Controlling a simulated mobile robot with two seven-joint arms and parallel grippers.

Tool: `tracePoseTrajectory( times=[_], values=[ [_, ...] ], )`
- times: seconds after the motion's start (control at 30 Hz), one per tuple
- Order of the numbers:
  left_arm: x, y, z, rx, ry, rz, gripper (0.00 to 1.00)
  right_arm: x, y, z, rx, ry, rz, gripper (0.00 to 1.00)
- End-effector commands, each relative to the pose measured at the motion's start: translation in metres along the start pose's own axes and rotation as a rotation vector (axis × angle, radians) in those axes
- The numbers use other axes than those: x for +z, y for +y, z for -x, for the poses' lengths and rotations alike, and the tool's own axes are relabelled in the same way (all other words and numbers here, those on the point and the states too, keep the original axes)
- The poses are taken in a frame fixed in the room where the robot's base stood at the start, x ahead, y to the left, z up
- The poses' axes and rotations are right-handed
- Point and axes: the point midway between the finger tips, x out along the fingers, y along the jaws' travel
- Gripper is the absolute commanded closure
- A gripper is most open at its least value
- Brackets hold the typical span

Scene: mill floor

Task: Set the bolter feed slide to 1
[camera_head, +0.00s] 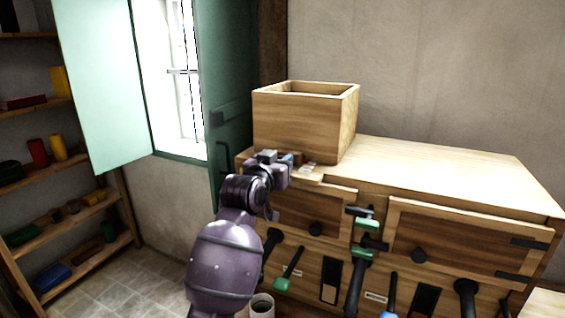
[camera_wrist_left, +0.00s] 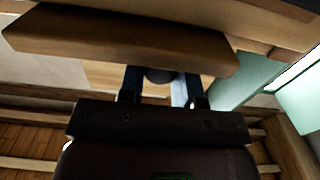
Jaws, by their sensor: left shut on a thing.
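The wooden cabinet (camera_head: 440,180) carries an open-topped wooden box (camera_head: 300,125) at its left end. At the foot of the box is a light wooden ledge with small labels (camera_head: 308,170), which seems to belong to the bolter feed slide. My left gripper (camera_head: 288,163) is at this ledge, in front of the box. In the left wrist view my left gripper (camera_wrist_left: 160,88) is shut on a dark round knob (camera_wrist_left: 160,75), under a brown wooden board (camera_wrist_left: 120,42). The fingers hide most of the slide, and its setting cannot be read. My right gripper is not in view.
The cabinet front has doors with dark knobs (camera_head: 418,256) and several levers with green or blue handles (camera_head: 289,268). A green shutter (camera_head: 228,100) stands close left of the box. Shelves (camera_head: 70,210) line the far left. The cabinet top to the right is clear.

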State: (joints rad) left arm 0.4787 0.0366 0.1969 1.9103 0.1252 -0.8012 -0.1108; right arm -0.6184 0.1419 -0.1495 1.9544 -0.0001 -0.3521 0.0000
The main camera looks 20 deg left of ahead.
Motion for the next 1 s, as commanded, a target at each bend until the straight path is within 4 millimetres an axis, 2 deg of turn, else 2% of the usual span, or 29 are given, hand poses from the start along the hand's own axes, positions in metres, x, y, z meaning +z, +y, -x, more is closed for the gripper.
tracePoseTrajectory(
  times=[0.1,0.13,0.27,0.67,0.77,1.0],
  values=[
    [0.001,0.0,0.0,0.0,-0.002,0.0,1.0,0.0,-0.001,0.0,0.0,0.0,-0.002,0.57],
    [0.001,0.0,0.0,0.0,-0.001,0.0,0.66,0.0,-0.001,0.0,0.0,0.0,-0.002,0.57],
    [0.0,0.0,0.0,0.0,-0.001,0.0,0.46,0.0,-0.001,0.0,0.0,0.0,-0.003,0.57],
    [0.001,0.0,0.006,0.0,-0.001,0.0,0.45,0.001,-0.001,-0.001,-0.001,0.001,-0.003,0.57],
    [0.001,0.0,0.016,0.0,0.0,0.0,0.45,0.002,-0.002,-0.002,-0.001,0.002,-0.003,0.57],
    [0.001,0.0,0.057,0.0,0.001,0.0,0.45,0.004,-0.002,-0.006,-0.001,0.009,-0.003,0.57]
  ],
)
